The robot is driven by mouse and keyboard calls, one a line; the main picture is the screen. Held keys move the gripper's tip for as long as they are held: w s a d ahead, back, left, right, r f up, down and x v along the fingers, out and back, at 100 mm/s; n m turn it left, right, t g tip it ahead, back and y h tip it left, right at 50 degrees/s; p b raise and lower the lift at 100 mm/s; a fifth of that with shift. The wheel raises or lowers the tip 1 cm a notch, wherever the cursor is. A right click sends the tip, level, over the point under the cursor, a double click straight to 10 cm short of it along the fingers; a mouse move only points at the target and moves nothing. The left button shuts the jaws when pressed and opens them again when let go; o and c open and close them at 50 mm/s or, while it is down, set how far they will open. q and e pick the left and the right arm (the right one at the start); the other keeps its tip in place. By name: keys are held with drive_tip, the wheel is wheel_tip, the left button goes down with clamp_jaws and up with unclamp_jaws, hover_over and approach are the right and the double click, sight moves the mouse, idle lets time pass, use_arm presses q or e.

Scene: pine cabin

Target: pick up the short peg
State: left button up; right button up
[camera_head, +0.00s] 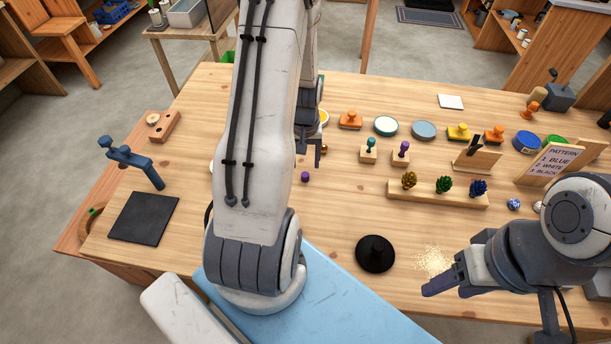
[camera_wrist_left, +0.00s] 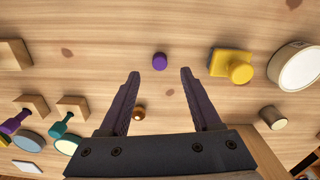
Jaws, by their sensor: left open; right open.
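A short purple peg (camera_head: 305,176) stands by itself on the wooden table, just right of my left arm in the head view. In the left wrist view the purple peg (camera_wrist_left: 159,61) shows as a small round top, centred between and just beyond the fingertips. My left gripper (camera_head: 318,154) is open and empty above the table, partly hidden by its own arm in the head view. My right gripper (camera_head: 440,284) is open and empty at the front right.
Wooden blocks hold a teal peg (camera_head: 370,145) and a purple-topped peg (camera_head: 403,149). A yellow block with a knob (camera_wrist_left: 230,66) lies beside the left gripper. The table around the short peg is clear.

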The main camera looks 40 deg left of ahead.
sight(305, 174)
use_arm(q)
drive_tip(key=shift+f+p, duration=0.6)
drive_tip(key=shift+f, duration=2.25)
clamp_jaws()
